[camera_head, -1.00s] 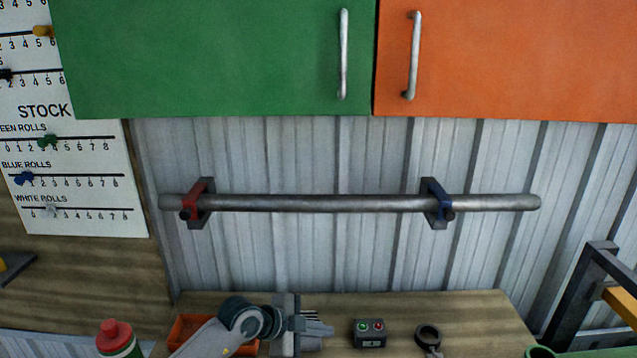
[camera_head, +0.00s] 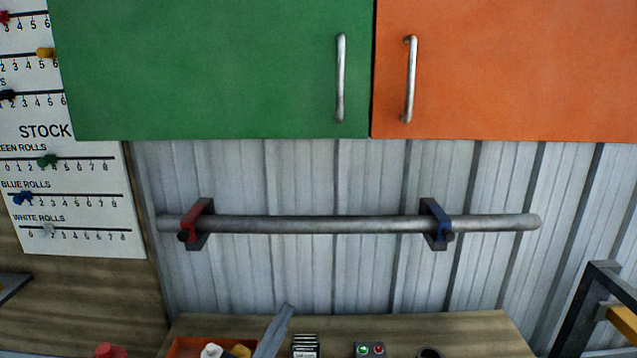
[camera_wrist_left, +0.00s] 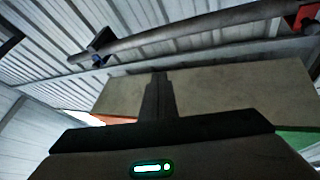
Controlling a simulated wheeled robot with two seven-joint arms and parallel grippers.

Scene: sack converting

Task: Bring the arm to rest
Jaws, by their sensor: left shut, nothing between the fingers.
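My left gripper (camera_wrist_left: 157,95) shows in the left wrist view with its dark fingers together and nothing between them. Behind the fingers is a plain pale panel (camera_wrist_left: 225,88); I see no contact with it. My right arm and gripper are in neither view.
A steel bar (camera_head: 320,224) runs along the corrugated wall in a red clamp (camera_head: 197,222) and a blue clamp (camera_head: 436,222). Green (camera_head: 210,70) and orange (camera_head: 510,75) cabinet doors are above. The bench (camera_head: 460,330) holds an orange bin (camera_head: 185,347) and a button box (camera_head: 369,349).

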